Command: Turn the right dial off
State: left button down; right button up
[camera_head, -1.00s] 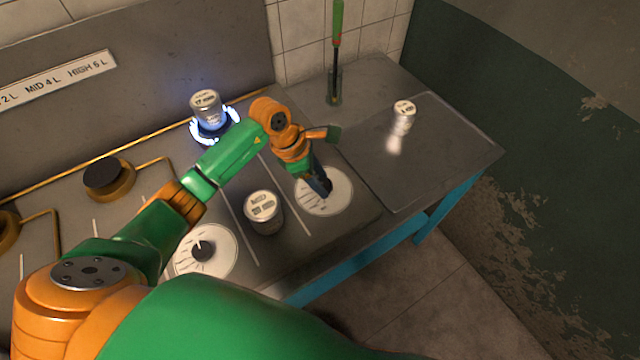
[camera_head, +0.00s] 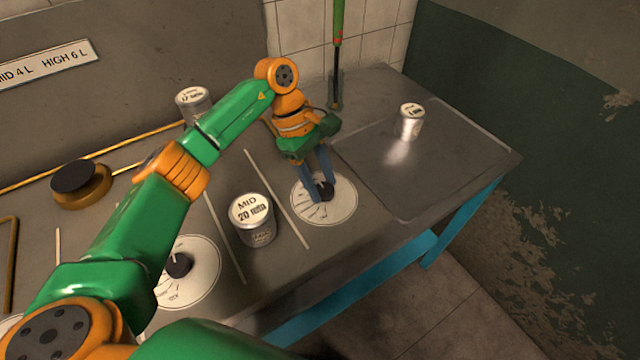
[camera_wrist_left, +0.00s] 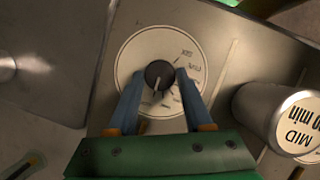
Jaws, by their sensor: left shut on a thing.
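The right dial is a round white plate (camera_head: 338,208) with a dark knob (camera_head: 326,190) on the metal counter. My left gripper (camera_head: 319,188) reaches down to it from above, with its blue fingers on either side of the knob. In the left wrist view, the fingertips (camera_wrist_left: 156,80) are shut on the dark knob (camera_wrist_left: 159,74), which has a pale pointer line. The printed marks around the plate (camera_wrist_left: 130,62) are partly covered by the fingers. My right gripper is not in view.
A can marked MID 20 min (camera_head: 252,220) stands left of the dial. A second dial (camera_head: 180,265) is farther left. Another can (camera_head: 192,100) stands behind my arm, its base hidden. A small can (camera_head: 410,120) stands on the panel at right. A green-handled tool (camera_head: 338,50) stands at the back.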

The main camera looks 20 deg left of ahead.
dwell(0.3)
pick_arm(q)
jog(key=shift+c, duration=1.5)
grip_release()
jog(key=shift+w+a+r, duration=0.1)
jog(key=shift+a+r, duration=0.05)
jog(key=shift+r, duration=0.2)
jog(key=v, duration=0.6)
jog(key=shift+b, duration=0.3)
jog(key=shift+r, duration=0.15)
